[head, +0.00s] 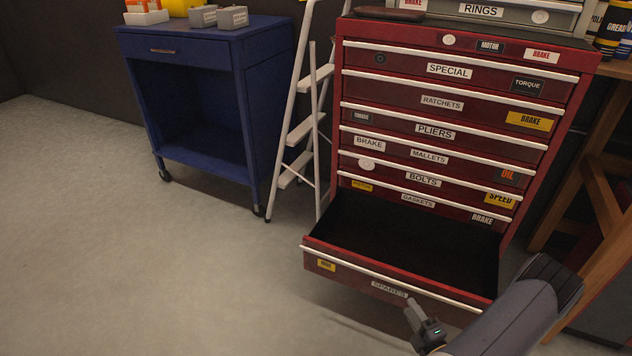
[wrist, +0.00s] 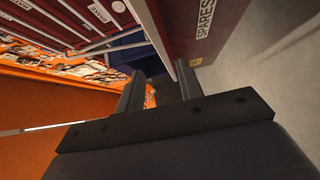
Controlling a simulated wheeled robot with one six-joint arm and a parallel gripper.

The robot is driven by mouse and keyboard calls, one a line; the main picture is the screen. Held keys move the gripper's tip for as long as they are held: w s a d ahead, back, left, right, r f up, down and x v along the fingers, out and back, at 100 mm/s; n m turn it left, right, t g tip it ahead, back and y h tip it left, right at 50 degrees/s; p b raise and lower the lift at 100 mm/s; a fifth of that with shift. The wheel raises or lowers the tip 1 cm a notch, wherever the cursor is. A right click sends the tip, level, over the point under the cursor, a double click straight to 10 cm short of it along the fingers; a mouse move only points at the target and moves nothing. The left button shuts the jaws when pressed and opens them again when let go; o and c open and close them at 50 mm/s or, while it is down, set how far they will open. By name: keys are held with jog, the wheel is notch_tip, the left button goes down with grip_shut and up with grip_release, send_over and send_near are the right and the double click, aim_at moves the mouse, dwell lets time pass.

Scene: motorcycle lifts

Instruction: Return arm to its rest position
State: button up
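My gripper (head: 414,310) shows at the bottom right of the head view, close to the front of the open bottom drawer (head: 345,277) labelled SPARES. In the wrist view my gripper (wrist: 160,82) has its two fingers apart with nothing between them. The drawer front (wrist: 207,22) with its SPARES label also shows at the top of the wrist view, beyond the fingers. I cannot tell whether a finger touches the drawer. Part of my arm covers the lower right of the head view.
The red tool chest (head: 440,100) stands behind the drawer, its upper drawers shut. A white stepladder (head: 300,130) and a blue cart (head: 205,90) stand to its left. A wooden bench (head: 595,185) is close on the right. The floor (head: 130,260) at left is clear.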

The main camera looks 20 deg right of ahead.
aim_at(395, 283)
jog(key=w, duration=0.2)
jog(key=w+b, duration=0.1)
jog(key=w, duration=0.2)
jog(key=w+b, duration=0.1)
jog(key=w, duration=0.2)
jog(key=shift+w+d+f, duration=0.1)
jog(key=shift+w+d, duration=0.05)
jog(key=shift+d, duration=0.1)
jog(key=shift+w+d, duration=0.15)
jog(key=shift+w, duration=0.45)
